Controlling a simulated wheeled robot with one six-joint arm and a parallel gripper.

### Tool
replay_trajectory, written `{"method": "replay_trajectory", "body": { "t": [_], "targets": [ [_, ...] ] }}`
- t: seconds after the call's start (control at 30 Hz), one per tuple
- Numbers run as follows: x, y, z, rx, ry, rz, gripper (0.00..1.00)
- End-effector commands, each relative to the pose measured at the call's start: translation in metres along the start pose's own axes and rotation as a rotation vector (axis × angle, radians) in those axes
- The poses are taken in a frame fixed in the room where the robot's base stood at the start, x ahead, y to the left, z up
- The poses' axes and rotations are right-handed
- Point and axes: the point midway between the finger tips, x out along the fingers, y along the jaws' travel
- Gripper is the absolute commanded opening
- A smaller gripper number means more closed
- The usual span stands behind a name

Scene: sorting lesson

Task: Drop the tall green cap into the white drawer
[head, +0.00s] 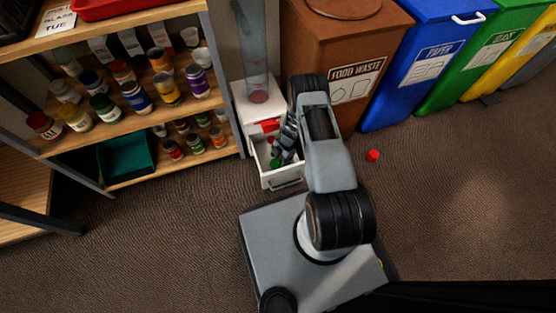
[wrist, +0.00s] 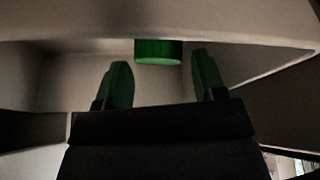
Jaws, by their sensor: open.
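The white drawer (head: 283,182) is pulled out from a small white unit beside the shelf. The green cap (head: 275,163) shows inside the drawer's opening in the head view, near its front wall. In the wrist view the green cap (wrist: 158,52) is a short cylinder just beyond my fingertips, between their lines and not touching them. My gripper (head: 279,153) is at the drawer's opening, pointing down into it; the wrist view shows its two fingers (wrist: 162,80) apart with nothing between them. My arm hides part of the drawer. Whether the cap rests on the drawer floor is unclear.
A small red cap (head: 373,155) lies on the carpet to the right. The brown food waste bin (head: 345,55) and blue paper bin (head: 415,60) stand behind. A shelf with several jars (head: 135,97) is at the left. Open carpet lies in front.

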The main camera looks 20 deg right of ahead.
Motion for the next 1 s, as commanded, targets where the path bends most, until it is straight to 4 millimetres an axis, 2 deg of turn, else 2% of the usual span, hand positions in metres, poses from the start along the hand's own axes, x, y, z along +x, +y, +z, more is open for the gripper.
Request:
{"method": "replay_trajectory", "body": {
  "t": [0.03, 0.2, 0.37, 1.0],
  "targets": [
    [-0.012, 0.0, -0.001, 0.0, -0.001, 0.002, 0.64],
    [-0.041, 0.0, -0.001, 0.001, -0.001, 0.002, 0.64],
    [-0.058, 0.0, -0.001, 0.001, 0.0, 0.0, 0.64],
    [-0.061, 0.0, 0.0, 0.005, 0.0, 0.003, 0.64]
  ]
}}
